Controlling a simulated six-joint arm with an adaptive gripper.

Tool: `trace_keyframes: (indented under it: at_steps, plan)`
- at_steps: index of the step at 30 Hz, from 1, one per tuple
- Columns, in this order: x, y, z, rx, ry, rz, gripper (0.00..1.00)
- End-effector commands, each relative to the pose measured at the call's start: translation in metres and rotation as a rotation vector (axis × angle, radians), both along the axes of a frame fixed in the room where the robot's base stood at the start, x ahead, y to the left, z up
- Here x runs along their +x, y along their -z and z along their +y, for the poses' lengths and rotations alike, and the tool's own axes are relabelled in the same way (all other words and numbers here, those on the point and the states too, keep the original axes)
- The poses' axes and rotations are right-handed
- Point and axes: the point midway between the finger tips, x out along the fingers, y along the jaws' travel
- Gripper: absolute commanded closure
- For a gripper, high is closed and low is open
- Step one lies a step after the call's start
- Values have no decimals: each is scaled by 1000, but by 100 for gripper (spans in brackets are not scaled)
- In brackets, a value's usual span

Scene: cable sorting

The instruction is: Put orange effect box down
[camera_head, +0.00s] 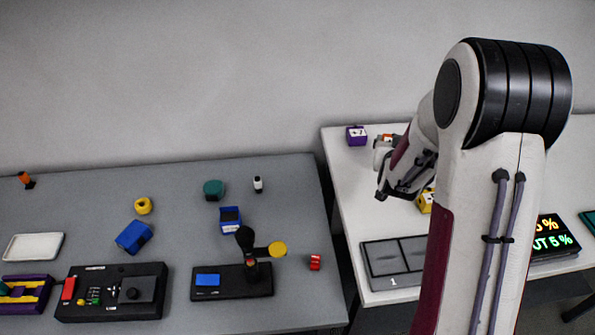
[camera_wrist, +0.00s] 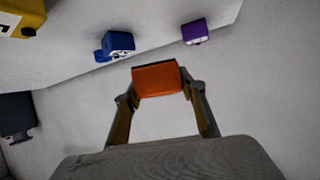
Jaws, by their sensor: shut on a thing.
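An orange effect box (camera_wrist: 157,80) sits between the fingertips of my gripper (camera_wrist: 160,90) in the wrist view. My gripper is shut on it. In the head view my gripper (camera_head: 381,150) is over the white table on the right, and a small orange patch of the box (camera_head: 388,138) shows at its tip. Most of the box is hidden there by my gripper and arm. I cannot tell whether the box touches the table.
A purple box (camera_head: 356,135) stands left of my gripper; the wrist view also shows a blue box (camera_wrist: 118,43). A yellow box (camera_head: 425,201) is partly behind my arm. A grey tray (camera_head: 392,284) lies in front. The white table's left part (camera_head: 350,190) is clear.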

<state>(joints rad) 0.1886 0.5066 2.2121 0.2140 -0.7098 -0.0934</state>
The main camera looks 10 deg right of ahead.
Motion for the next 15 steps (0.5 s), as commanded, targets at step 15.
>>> trace_keyframes:
  at_steps: [15]
  plan:
    - [94, 38, 118, 7, -341, -24, 85]
